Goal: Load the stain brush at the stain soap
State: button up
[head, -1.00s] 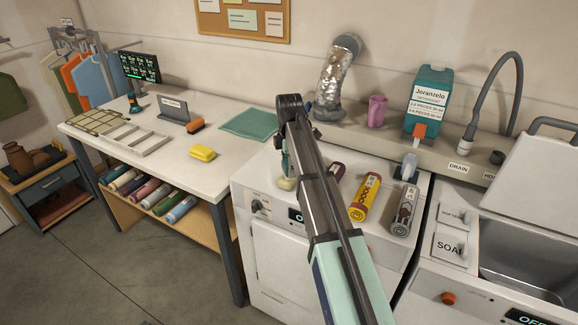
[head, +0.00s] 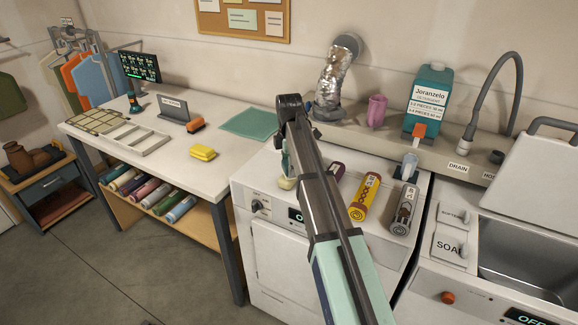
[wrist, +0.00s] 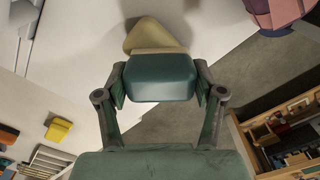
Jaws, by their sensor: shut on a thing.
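My gripper (wrist: 158,85) is shut on a dark green block (wrist: 160,77), which I take to be the stain brush. A cream wedge-shaped piece (wrist: 150,37) shows just beyond the block in the wrist view. I cannot tell whether it is part of the brush or the stain soap. In the head view my arm hides most of the gripper. The cream piece (head: 287,183) shows below it, at the left part of the white machine's top (head: 268,172).
A yellow sponge (head: 202,153), an orange brush (head: 196,125) and a green mat (head: 250,123) lie on the table. A yellow can (head: 364,198) and grey can (head: 404,209) lie right of my arm. A teal detergent jug (head: 428,100) stands on the back ledge.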

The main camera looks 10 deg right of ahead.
jog(key=shift+r+p, duration=2.25)
jog(key=shift+r, duration=1.25)
